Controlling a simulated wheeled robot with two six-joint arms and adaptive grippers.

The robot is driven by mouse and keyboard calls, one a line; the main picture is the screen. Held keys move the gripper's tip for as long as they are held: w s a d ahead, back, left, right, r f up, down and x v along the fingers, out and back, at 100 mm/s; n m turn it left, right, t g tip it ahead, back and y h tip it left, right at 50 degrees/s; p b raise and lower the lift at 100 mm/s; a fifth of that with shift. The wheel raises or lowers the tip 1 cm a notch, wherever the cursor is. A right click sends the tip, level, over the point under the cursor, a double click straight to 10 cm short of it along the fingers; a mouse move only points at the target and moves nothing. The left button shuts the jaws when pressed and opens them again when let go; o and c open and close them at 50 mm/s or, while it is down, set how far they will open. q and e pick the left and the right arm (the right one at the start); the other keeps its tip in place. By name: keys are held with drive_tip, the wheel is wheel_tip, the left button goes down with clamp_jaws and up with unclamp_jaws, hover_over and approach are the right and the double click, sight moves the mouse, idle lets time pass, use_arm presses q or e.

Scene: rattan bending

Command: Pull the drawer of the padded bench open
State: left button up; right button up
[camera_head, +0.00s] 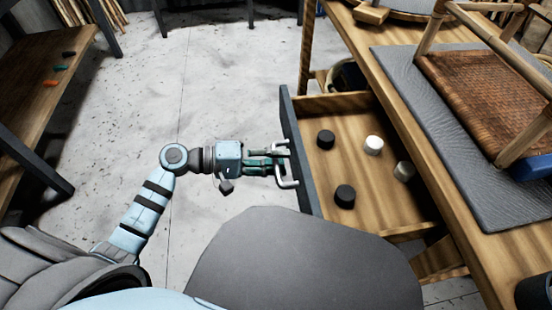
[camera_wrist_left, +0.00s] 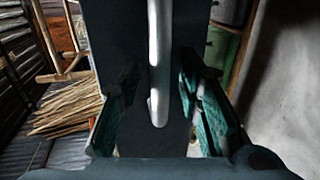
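The drawer (camera_head: 310,178) of the padded bench (camera_head: 400,120) stands open, with its dark front toward my left side. Its light metal bar handle (camera_head: 291,184) sticks out from the front. My left gripper (camera_head: 284,163) is at this handle. In the left wrist view the handle (camera_wrist_left: 158,60) runs between the two fingers of the left gripper (camera_wrist_left: 158,90), with a visible gap on each side. The fingers look apart and not closed on it. My right gripper is in neither view.
The bench top holds a grey pad (camera_head: 395,75) and a woven-seat chair frame (camera_head: 470,85). A wooden shelf (camera_head: 45,85) stands at left. The floor between is clear.

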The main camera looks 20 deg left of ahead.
use_arm(q)
drive_tip(key=v, duration=1.2)
